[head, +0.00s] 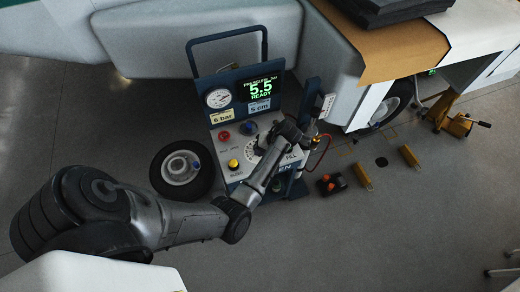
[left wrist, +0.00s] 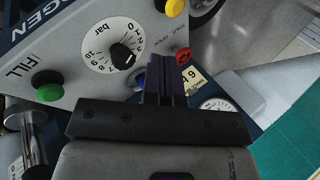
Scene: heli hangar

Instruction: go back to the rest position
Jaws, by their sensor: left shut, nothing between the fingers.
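My left gripper (head: 280,135) is over the sloped front panel of the blue and grey nitrogen cart (head: 233,84) in the head view. In the left wrist view its dark fingers (left wrist: 164,75) are together with nothing between them. They appear in front of the panel, between the bar dial's black knob (left wrist: 122,56) and the red button (left wrist: 183,55); I cannot tell whether they touch it. My right gripper is in neither view.
The cart's display (head: 261,89) reads 5.5 READY. A loose wheel (head: 182,168) lies left of the cart. A small dark box with orange parts (head: 331,184) and yellow blocks (head: 363,176) are on the floor to the right.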

